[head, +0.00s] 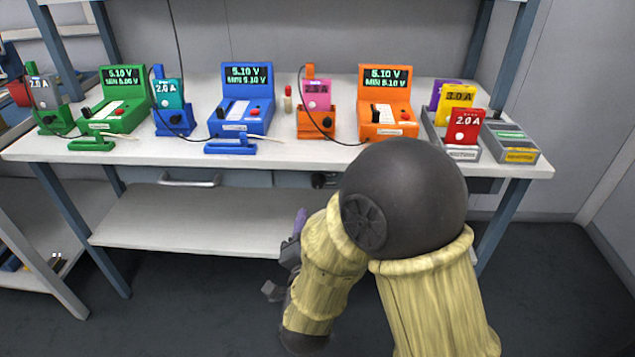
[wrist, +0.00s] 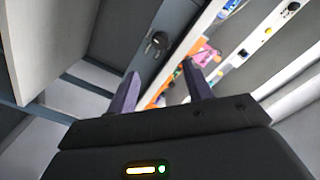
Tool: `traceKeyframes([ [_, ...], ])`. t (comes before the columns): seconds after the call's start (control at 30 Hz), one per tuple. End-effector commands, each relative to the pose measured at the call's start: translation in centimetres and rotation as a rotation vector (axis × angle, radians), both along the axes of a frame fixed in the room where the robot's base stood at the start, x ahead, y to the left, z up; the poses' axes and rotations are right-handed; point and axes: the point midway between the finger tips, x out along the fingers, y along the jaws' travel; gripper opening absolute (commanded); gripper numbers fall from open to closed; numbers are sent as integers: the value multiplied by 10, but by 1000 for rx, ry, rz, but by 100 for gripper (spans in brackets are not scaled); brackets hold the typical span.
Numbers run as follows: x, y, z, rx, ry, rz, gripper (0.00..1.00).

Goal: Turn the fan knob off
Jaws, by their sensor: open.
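A dark round knob (head: 322,180), which I take for the fan knob, sits on the dark front panel below the bench top. In the wrist view the knob (wrist: 157,42) is ahead of the fingertips, near the top middle. Its setting is too small to read. My gripper (wrist: 160,84) is open and empty, its two purple fingers apart, with a gap between them and the knob. In the head view my gripper (head: 300,222) is below and left of the knob, partly hidden by my arm.
The white bench top (head: 290,153) holds green, blue (head: 242,105) and orange (head: 388,105) testers showing 5.10 V, with pouch cells in stands. Grey trays (head: 510,142) stand at the right. A drawer handle (head: 189,181) is left of the knob. A lower shelf (head: 190,222) is bare.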

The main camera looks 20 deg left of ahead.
Motion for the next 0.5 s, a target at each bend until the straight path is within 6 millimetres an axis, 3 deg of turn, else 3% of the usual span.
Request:
traceKeyframes([
  [0.5,91,21,-2,0,-1,-1,51],
])
